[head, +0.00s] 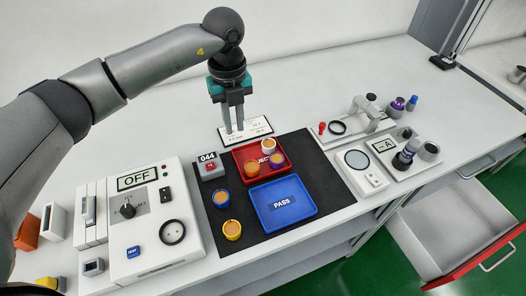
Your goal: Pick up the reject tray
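The reject tray (240,153) is a red tray on the black mat, just behind the blue tray. My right gripper is out of view.
The blue PASS tray (302,214) sits in front of the red one. Instruments stand on both sides.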

